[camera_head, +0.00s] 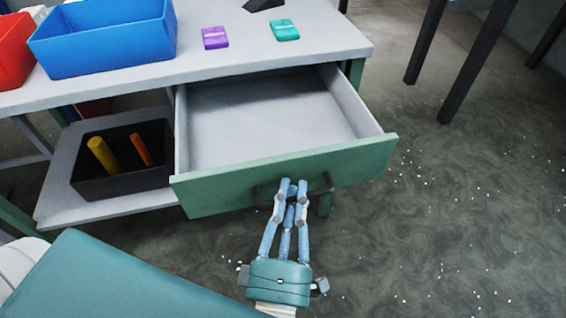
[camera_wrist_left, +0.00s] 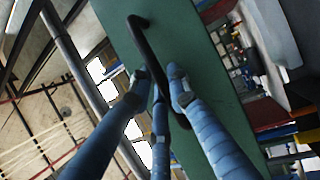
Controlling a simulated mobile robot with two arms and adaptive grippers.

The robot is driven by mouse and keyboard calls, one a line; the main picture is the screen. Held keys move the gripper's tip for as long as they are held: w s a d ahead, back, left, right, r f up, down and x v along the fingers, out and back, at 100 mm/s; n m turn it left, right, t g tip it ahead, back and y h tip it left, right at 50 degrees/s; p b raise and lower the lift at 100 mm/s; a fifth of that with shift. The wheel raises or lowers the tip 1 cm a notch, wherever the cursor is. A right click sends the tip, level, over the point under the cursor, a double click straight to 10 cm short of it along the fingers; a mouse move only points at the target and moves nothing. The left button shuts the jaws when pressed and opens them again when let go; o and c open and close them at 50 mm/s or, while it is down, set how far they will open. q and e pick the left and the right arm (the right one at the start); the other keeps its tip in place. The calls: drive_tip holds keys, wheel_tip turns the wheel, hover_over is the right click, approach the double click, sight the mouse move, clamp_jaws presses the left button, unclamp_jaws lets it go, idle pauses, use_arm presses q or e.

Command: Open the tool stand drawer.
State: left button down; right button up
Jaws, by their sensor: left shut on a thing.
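The tool stand drawer (camera_head: 285,172) has a green front and a pale grey inside. It stands pulled well out from under the grey tabletop, and its inside looks empty. A dark bar handle (camera_head: 322,191) is fixed across the drawer front. My left gripper (camera_head: 290,188) has its blue fingers closed around the handle. In the left wrist view, the fingers (camera_wrist_left: 158,84) meet on the black handle (camera_wrist_left: 146,40) against the green drawer front (camera_wrist_left: 185,50). The fingers hide the middle of the handle. My right gripper is not in view.
The tool stand's top (camera_head: 250,52) holds a blue bin (camera_head: 105,45), a red bin (camera_head: 14,48), a purple block (camera_head: 214,38) and a teal block (camera_head: 285,30). A black box (camera_head: 120,183) with yellow and orange rods stands on the lower shelf.

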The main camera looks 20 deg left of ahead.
use_arm(q)
drive_tip(key=s+d, duration=0.2)
drive_tip(key=s, duration=0.2)
drive_tip(key=shift+s+d, duration=0.15)
drive_tip(key=shift+d, duration=0.25)
drive_tip(key=c, duration=1.9)
unclamp_jaws()
